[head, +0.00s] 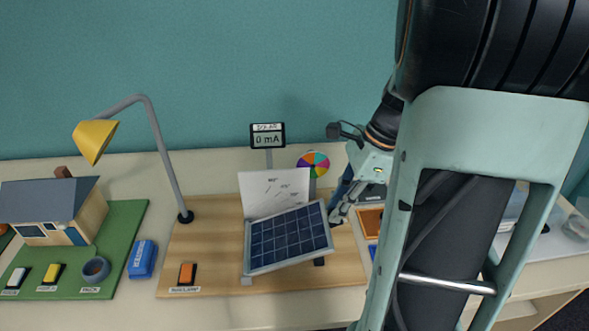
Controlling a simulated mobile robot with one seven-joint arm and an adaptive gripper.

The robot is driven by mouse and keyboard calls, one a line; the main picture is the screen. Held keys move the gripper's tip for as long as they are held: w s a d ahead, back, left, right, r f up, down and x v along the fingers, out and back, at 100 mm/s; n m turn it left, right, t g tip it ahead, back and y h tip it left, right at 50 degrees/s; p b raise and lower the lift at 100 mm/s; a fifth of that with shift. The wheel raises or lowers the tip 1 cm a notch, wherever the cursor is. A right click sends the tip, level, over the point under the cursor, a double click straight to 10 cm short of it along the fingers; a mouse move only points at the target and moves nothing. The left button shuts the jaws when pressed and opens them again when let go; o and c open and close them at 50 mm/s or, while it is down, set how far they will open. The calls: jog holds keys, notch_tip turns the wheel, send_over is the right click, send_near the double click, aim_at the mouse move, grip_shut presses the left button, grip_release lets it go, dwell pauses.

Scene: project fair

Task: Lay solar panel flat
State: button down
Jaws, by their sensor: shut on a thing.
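The solar panel (289,238) is a blue gridded panel with a pale frame. It is tilted on its mount on the wooden board (205,255), with its right side higher in the picture than its left. My gripper (334,216) is at the panel's right edge and is shut on it. My arm comes in from the right. The fingertips are small in the head view and partly hidden by the panel's edge. A white card with markings (275,188) stands behind the panel. A meter (267,136) behind it reads 0 mA.
A yellow-shaded lamp (95,140) arches over the board's left side. An orange switch (187,274) sits at the board's front. A coloured wheel (313,164) stands behind the panel. A model house (55,212) and a blue box (142,259) are at left.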

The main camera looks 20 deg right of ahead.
jog(key=d+f+y+b, duration=0.1)
jog(key=f, duration=0.1)
jog(key=d+f+y+b, duration=0.1)
jog(key=f+b, duration=0.1)
jog(key=d+f+t+y+b, duration=0.1)
jog(key=f, duration=0.2)
jog(key=shift+s, duration=0.4)
jog(key=shift+d+f+y+b, duration=0.1)
jog(key=shift+f+y+b, duration=0.6)
jog(key=shift+f+y, duration=0.15)
jog(key=shift+s+f, duration=0.1)
jog(key=shift+f, duration=0.05)
jog(key=c, duration=1.9)
grip_release()
jog(key=shift+o, duration=0.4)
jog(key=shift+d, duration=0.1)
jog(key=shift+d+r, duration=0.25)
jog(key=shift+r, duration=0.15)
jog(key=v, duration=1.1)
jog(key=shift+s+a, duration=0.1)
jog(key=shift+s, duration=0.05)
